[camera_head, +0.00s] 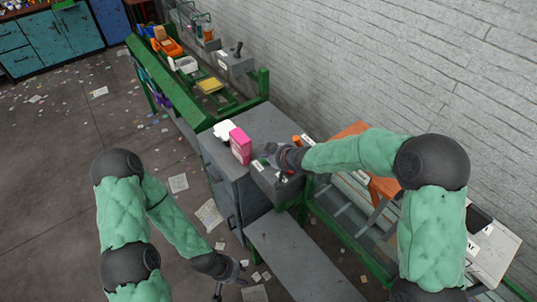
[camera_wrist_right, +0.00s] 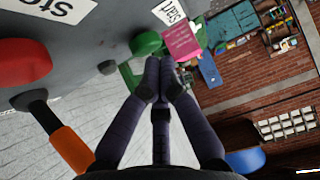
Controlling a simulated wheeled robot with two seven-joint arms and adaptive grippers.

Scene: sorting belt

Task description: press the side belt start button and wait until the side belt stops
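The green start button (camera_wrist_right: 146,43) sits on a grey control box beside a "start" label (camera_wrist_right: 170,12) in the right wrist view. My right gripper (camera_wrist_right: 160,72) has its fingertips together, right at the green button; whether they touch it I cannot tell. A red button (camera_wrist_right: 25,62) with a "stop" label (camera_wrist_right: 62,8) is on the same box to the left. In the head view my right gripper (camera_head: 268,158) is at the control box (camera_head: 275,184), hiding much of its top. My left gripper (camera_head: 229,281) hangs low, empty, its fingers apart. Belt motion cannot be told.
A pink box (camera_head: 240,146) and a white object (camera_head: 225,130) stand on the grey cabinet (camera_head: 262,124) beside the control box. A green-framed belt (camera_head: 190,85) with several items runs behind. An orange-handled lever (camera_wrist_right: 72,148) is near the red button. Litter covers the floor.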

